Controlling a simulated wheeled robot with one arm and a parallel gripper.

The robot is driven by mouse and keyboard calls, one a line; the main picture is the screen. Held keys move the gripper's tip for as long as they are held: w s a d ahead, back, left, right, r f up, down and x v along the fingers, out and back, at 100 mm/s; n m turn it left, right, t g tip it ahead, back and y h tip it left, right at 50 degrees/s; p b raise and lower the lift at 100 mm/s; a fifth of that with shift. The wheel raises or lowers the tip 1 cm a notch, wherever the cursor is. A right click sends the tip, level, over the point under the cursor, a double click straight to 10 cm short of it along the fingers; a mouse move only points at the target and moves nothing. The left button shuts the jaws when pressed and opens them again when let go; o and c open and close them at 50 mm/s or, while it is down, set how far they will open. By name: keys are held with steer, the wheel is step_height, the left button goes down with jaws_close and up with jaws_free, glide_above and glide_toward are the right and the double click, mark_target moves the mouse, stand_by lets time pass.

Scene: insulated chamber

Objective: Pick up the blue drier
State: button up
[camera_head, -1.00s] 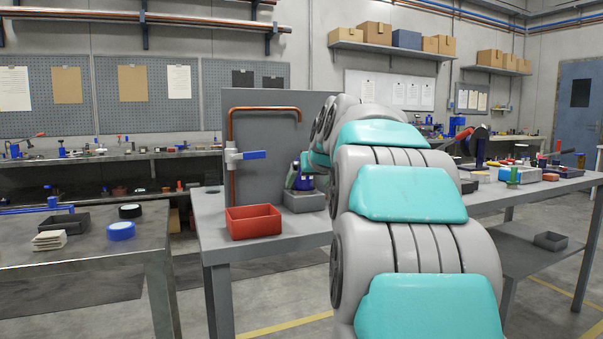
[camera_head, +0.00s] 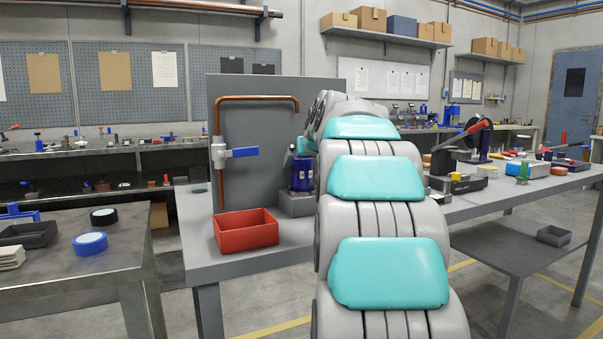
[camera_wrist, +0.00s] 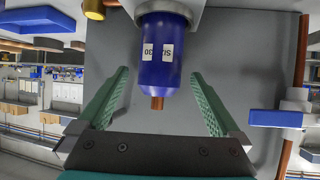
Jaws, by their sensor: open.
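The blue drier (camera_head: 301,174) is a dark blue cylinder with white labels, standing upright on a grey block (camera_head: 296,204) on the grey bench. In the wrist view the drier (camera_wrist: 162,72) shows its labels and a copper stub at its near end. My gripper (camera_wrist: 160,74) is open, with one green finger on each side of the drier. Gaps show between both fingers and the drier, so it is not clamped. In the head view my arm hides most of my gripper and the drier's right edge.
A red bin (camera_head: 246,233) stands on the bench left of the drier. A copper pipe (camera_head: 219,118) with a blue-handled valve (camera_head: 236,153) rises before the grey back panel (camera_head: 261,126). Several tools crowd the bench at right. The bench (camera_head: 203,257) is bare around the bin.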

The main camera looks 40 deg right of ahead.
mark_target(302, 165)
steer(key=x, duration=0.4)
steer(key=shift+w+r, duration=0.1)
steer(key=shift+r, duration=0.05)
jaws_close()
stand_by(0.6)
